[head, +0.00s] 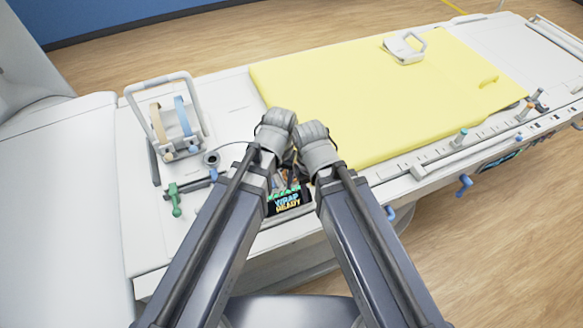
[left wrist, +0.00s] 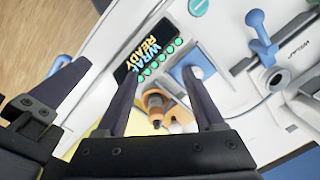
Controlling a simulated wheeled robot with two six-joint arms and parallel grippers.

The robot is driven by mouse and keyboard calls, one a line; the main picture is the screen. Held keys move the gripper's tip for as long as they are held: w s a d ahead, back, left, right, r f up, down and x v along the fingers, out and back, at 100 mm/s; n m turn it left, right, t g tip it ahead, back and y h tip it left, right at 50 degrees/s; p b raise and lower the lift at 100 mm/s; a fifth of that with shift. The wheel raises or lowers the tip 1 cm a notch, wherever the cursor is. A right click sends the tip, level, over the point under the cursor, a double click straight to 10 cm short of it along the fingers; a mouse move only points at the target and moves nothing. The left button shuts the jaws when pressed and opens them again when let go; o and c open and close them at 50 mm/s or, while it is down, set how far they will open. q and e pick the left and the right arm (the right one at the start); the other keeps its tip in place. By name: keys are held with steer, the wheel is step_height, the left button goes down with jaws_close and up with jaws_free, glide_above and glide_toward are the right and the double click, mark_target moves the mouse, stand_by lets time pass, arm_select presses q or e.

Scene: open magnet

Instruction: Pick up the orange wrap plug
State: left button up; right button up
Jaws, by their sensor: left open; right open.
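An orange plug (left wrist: 155,104) with a dark tip shows between the two dark fingers of my left gripper (left wrist: 158,80) in the left wrist view. The fingers are apart, and I cannot tell whether either touches the plug. In the head view my left gripper (head: 276,132) and right gripper (head: 315,147) are side by side at the table's middle, their fingertips hidden. Part of another dark gripper, likely my right one, shows at the left edge of the left wrist view. The "WRAP READY" display (head: 288,202) shows between my arms; the left wrist view also shows it (left wrist: 148,55).
A blue part (left wrist: 184,72) is close to one left finger. A yellow mat (head: 370,100) lies beyond the grippers. A framed coil holder (head: 172,120) and a green handle (head: 176,200) stand at left.

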arm_select(q)
steer(key=w+d+n, duration=0.1)
steer(key=w, duration=0.2)
steer(key=w+d+r+n+p, duration=0.1)
steer(key=w, duration=0.2)
steer(key=w+d+n, duration=0.1)
steer(key=w+d, duration=0.1)
steer(key=w, duration=0.1)
steer(key=shift+w+r+h, duration=0.1)
steer(key=shift+r+h, duration=0.2)
steer(key=shift+h, duration=0.1)
steer(key=f+b, duration=0.7)
steer(key=f, duration=0.1)
steer(key=shift+s+a, duration=0.1)
steer(key=shift+s, duration=0.25)
arm_select(e)
steer(key=shift+n, duration=0.3)
steer(key=f, duration=0.6)
steer(key=shift+w+f, duration=0.2)
steer(key=shift+w, duration=0.2)
steer(key=shift+r, duration=0.1)
arm_select(q)
steer(key=shift+r, duration=0.1)
jaws_close()
